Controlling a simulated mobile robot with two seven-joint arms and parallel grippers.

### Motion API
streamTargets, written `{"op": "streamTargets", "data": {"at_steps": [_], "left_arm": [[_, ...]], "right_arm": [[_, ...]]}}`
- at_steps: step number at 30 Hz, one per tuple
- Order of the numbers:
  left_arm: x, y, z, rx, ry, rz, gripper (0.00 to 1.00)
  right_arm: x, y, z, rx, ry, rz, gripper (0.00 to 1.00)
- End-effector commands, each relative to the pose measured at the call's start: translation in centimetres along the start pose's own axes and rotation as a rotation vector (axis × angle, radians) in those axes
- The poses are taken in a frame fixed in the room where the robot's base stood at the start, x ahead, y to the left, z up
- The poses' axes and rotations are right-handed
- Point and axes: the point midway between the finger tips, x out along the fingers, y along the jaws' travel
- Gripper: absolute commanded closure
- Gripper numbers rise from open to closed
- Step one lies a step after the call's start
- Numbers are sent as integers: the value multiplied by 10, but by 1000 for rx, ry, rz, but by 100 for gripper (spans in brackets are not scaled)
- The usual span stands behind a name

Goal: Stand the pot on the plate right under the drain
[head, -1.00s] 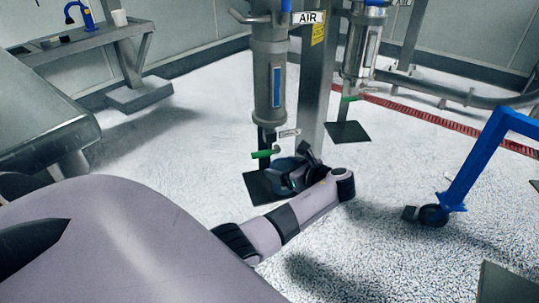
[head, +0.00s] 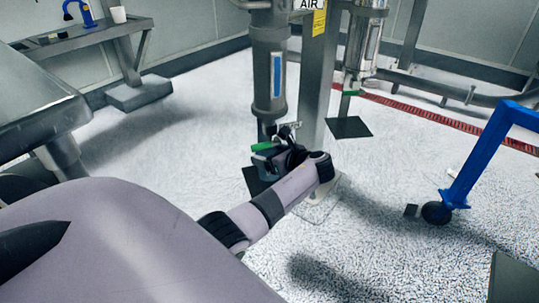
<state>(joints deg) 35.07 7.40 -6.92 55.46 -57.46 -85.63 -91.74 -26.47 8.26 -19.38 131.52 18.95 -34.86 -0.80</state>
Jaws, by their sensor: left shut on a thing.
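My left gripper (head: 287,154) is shut on a dark blue pot (head: 266,162), mostly hidden by the gripper. The pot is close below the drain with the green handle (head: 262,146), at the foot of the grey filter housing (head: 269,85). A black square plate (head: 254,184) lies low beneath them, partly covered by the pot and my arm. I cannot tell whether the pot touches the plate. My right gripper is not in view.
A second housing (head: 364,45) with its own black plate (head: 348,127) stands to the right behind the steel post (head: 319,90). A blue wheeled frame (head: 475,165) is at right. A steel bench (head: 85,38) stands back left. Speckled floor is clear between.

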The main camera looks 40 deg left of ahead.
Motion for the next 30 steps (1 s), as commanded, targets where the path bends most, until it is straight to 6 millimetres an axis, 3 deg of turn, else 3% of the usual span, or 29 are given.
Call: {"op": "streamTargets", "data": {"at_steps": [1,2,3,13,18,21,30], "left_arm": [[1,0,-2,0,0,0,54],[0,0,-1,0,0,0,14],[0,0,-1,0,0,0,1],[-2,0,2,0,0,-1,0],[-31,0,5,1,3,-3,0],[-54,0,6,2,3,-3,0],[-108,0,3,2,2,-2,0]], "right_arm": [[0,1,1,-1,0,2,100],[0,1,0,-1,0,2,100],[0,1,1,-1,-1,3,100],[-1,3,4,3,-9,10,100],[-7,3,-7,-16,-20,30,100],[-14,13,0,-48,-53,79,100],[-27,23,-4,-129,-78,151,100]]}}
